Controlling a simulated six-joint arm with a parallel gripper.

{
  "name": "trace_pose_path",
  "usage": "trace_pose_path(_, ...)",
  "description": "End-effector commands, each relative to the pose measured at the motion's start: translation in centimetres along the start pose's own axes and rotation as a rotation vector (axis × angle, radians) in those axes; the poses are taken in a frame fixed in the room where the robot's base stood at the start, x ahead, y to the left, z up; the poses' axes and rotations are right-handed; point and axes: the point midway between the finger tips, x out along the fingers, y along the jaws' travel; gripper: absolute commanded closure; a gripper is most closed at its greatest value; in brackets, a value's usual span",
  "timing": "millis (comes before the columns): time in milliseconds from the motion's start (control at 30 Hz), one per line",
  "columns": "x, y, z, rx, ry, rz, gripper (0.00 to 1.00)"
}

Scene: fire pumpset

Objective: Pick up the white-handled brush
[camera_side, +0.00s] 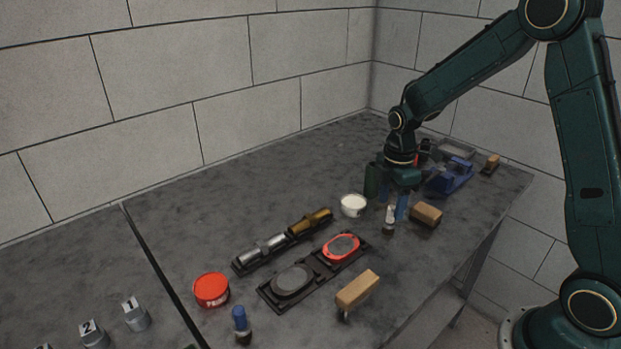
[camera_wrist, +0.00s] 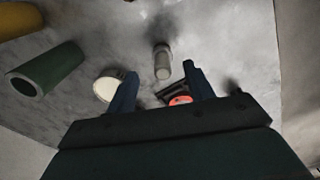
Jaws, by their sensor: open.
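The white-handled brush (camera_side: 389,217) stands upright on the bench in the side view, its pale handle up and its dark end down. In the wrist view, a pale upright cylinder (camera_wrist: 162,64), likely its handle, shows between my fingertips. My gripper (camera_side: 392,203) points down over the bench, just at or behind the brush in the side view. In the wrist view, my gripper (camera_wrist: 160,76) is open, one dark blue finger on each side of the handle. I see no contact; the exact depth between fingers and handle is unclear.
A white tub (camera_side: 353,205) and a dark green cylinder (camera_side: 373,180) stand close left of my gripper. A wooden block (camera_side: 426,214) lies to its right, with a blue tool (camera_side: 452,178) behind. A black tray (camera_side: 315,272) holds discs. A blue-handled brush (camera_side: 240,325) stands at the front.

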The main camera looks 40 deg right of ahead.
Motion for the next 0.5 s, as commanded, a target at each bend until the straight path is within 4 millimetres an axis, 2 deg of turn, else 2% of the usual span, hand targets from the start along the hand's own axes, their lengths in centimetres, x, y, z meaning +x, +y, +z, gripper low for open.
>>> trace_pose_path(333, 0.7, -0.1, 0.0, 0.0, 0.0, -0.001, 0.48)
trace_pose_path(500, 2.0, -0.3, 0.0, 0.0, 0.0, -0.003, 0.48)
